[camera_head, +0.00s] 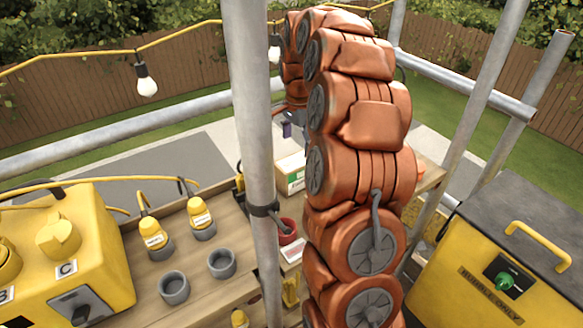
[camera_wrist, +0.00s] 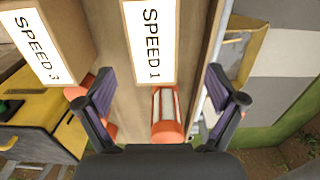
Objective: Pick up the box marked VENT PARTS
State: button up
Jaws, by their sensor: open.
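No marking that reads VENT PARTS can be made out in either view. A white and green box (camera_head: 291,174) stands on the wooden bench behind the grey pole in the head view; its print is too small to read. My gripper (camera_wrist: 159,80) is open and empty in the wrist view, its purple pads wide apart. Between and beyond them are a white label reading SPEED 1 (camera_wrist: 151,40) and an orange and white cylinder (camera_wrist: 166,113). In the head view my gripper (camera_head: 287,130) is small and partly hidden by my arm, above the box.
A SPEED 3 label (camera_wrist: 46,45) is on a brown surface at left. The bench (camera_head: 205,275) holds yellow-topped items (camera_head: 153,233), grey cups (camera_head: 173,287) and a red cup (camera_head: 287,231). A grey pole (camera_head: 252,120) rises in front. A yellow RUBBLE ONLY bin (camera_head: 470,270) stands right.

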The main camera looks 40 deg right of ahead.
aim_at(297, 160)
jog(key=shift+s+a+f+p, duration=0.15)
jog(key=shift+f+p, duration=0.05)
jog(key=shift+f, duration=0.5)
jog(key=shift+s+a+f+p, duration=0.1)
jog(key=shift+f+p, duration=0.05)
jog(key=shift+f, duration=0.5)
notch_tip(297, 160, down, 4)
jog(key=shift+s+a+f+p, duration=0.1)
jog(key=shift+s+p, duration=0.05)
jog(key=shift+p, duration=0.45)
jog(key=c, duration=1.6)
jog(key=shift+o, duration=0.2)
